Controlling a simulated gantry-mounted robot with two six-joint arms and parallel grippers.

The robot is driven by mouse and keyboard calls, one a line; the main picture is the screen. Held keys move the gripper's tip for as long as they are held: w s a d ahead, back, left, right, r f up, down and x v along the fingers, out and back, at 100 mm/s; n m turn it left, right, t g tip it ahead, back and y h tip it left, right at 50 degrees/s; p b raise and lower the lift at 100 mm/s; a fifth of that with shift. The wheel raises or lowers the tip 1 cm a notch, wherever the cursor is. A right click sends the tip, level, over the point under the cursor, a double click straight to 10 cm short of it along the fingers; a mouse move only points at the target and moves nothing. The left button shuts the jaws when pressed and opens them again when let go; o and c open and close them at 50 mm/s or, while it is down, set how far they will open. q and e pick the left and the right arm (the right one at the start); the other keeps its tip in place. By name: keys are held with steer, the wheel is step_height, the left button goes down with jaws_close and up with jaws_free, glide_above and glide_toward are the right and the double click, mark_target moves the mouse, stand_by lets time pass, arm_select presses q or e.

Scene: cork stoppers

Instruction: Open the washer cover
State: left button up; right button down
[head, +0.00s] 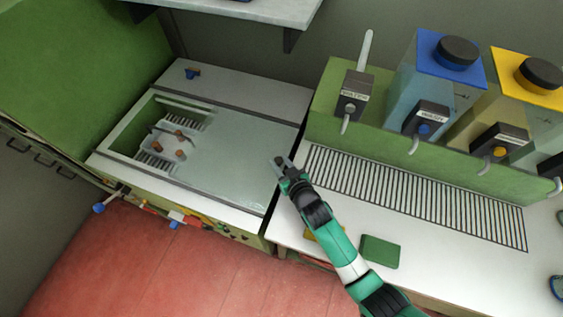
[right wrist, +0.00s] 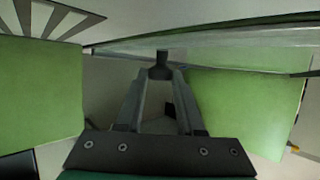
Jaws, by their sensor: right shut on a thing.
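The washer cover (head: 235,150) is a pale translucent sheet lying over the right part of the washer's opening. The left part of the opening is uncovered and shows a slatted interior with a small tray (head: 178,141) holding brown stoppers. My right gripper (head: 281,163) is at the cover's right side. In the right wrist view its fingers (right wrist: 159,82) are shut on a small dark knob (right wrist: 160,62), just below the cover's pale edge (right wrist: 215,42). The fingers mostly hide the knob in the head view. My left gripper is not in view.
Right of the washer is a white counter with a slotted drain grille (head: 415,197) and a green block (head: 380,251). Behind stand a tap (head: 353,95) and blue-topped (head: 435,85) and yellow-topped containers. A shelf (head: 260,10) overhangs the back. Coloured fittings (head: 176,217) line the washer's front.

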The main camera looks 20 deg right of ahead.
steer(key=c, duration=0.5)
jaws_free()
steer(key=shift+c, duration=0.2)
steer(key=shift+r, duration=0.1)
steer(key=shift+r+p, duration=0.3)
steer(key=shift+r, duration=0.05)
steer(key=r+p, duration=0.1)
steer(key=r, duration=0.2)
steer(key=shift+s+a+r+p, duration=0.15)
steer(key=shift+s+r+p, duration=0.05)
steer(key=shift+p, duration=0.15)
steer(key=s+a+r+p, duration=0.3)
steer(key=s+r, duration=0.5)
steer(key=s, duration=0.5)
steer(key=shift+a+r+p, duration=0.35)
steer(key=shift+p, duration=0.3)
